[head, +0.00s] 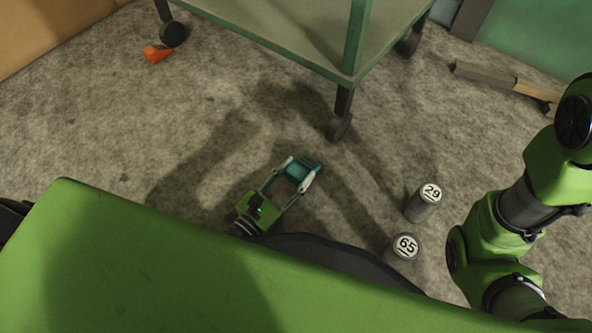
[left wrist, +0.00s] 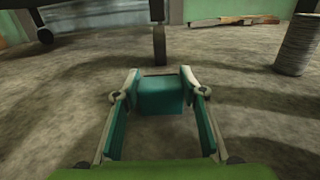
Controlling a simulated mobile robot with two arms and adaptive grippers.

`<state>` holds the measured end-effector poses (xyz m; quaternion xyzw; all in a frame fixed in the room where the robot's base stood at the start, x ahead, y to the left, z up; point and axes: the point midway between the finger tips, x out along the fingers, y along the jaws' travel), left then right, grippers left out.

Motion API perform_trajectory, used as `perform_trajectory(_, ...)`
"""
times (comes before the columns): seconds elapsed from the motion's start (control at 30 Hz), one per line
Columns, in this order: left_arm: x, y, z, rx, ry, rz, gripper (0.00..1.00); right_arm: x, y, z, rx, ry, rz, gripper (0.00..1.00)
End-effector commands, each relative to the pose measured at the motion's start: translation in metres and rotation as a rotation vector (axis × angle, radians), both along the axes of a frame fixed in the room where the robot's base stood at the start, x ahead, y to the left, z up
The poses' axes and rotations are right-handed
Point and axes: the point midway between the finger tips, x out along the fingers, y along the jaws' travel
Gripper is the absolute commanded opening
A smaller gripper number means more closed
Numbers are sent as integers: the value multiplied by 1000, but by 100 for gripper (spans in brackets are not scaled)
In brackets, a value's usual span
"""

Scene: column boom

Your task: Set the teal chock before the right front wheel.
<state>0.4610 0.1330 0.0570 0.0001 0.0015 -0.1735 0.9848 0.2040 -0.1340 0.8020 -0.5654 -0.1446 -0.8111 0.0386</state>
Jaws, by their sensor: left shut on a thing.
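The teal chock (head: 300,171) is between the fingertips of my left gripper (head: 297,176), which is shut on it. In the left wrist view the chock (left wrist: 160,98) fills the space between the fingers of the left gripper (left wrist: 158,92). The right front wheel (head: 339,128) is under the near corner of the green cart (head: 353,60). In the left wrist view the wheel (left wrist: 159,46) stands straight beyond the chock, with bare floor between them. I cannot tell whether the chock touches the floor. My right gripper is out of view.
An orange chock (head: 156,53) lies beside the left front wheel (head: 173,34). Two grey cylinders, marked 29 (head: 425,203) and 65 (head: 402,249), stand right of my left gripper. A wood-and-grey bar (head: 500,78) lies at the back right. Floor left of the gripper is clear.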

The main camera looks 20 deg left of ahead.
Motion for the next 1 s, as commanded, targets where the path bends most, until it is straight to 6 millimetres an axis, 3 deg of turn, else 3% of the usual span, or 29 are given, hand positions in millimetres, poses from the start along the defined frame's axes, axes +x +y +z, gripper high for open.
perform_trajectory(0.47, 1, 0, -13, 1, 1, 0, 13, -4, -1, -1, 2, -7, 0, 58)
perform_trajectory(0.5, 1, 0, -14, 2, 3, 0, 44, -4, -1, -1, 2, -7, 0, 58)
perform_trajectory(0.57, 0, 0, -15, 4, 5, 0, 55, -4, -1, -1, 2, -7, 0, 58)
perform_trajectory(1.0, 1, 0, -16, 3, 8, 0, 55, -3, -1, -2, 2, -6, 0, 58)
